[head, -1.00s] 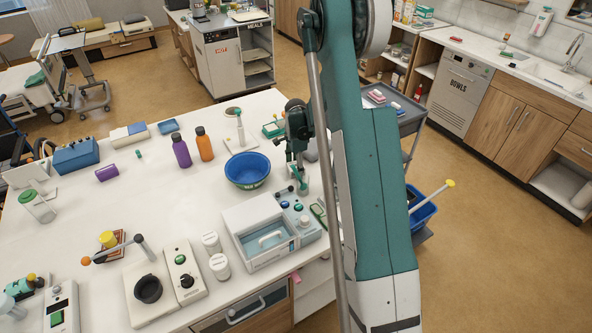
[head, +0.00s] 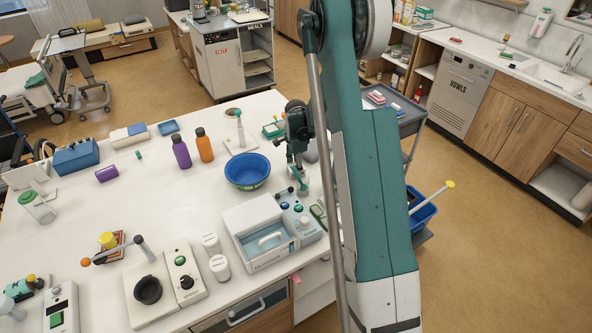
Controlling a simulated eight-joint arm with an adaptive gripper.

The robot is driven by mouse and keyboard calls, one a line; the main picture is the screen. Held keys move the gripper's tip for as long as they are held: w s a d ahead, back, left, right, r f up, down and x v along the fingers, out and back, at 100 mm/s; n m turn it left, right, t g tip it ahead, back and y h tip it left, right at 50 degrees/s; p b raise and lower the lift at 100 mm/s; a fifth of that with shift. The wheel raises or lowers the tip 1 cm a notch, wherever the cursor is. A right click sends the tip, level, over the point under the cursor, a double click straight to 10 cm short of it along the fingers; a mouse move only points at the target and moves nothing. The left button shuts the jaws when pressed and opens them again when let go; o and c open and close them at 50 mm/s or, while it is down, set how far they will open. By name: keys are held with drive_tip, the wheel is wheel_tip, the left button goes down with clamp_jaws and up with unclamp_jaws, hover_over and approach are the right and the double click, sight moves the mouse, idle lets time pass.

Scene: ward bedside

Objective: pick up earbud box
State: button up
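I cannot pick out an earbud box for certain at this size. A small green-and-white item (head: 272,130) lies on the white table (head: 90,222), just left of my arm; what it is, I cannot tell. My gripper (head: 301,184) points down at the table's right side, right of the blue bowl (head: 247,170) and behind the white box-shaped device with a clear blue-tinted front (head: 262,233). Its fingers are small and dark against a pale, glassy-looking shape, so their opening and any contact are unclear. My arm hides the table area to the right.
A purple bottle (head: 181,152) and an orange bottle (head: 204,145) stand left of the bowl. Two white lidded jars (head: 219,267) stand left of the device. A grey trolley (head: 405,116) stands beyond my arm. The table's left middle is largely clear.

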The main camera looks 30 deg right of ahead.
drive_tip(key=shift+r, duration=0.15)
drive_tip(key=shift+r, duration=4.85)
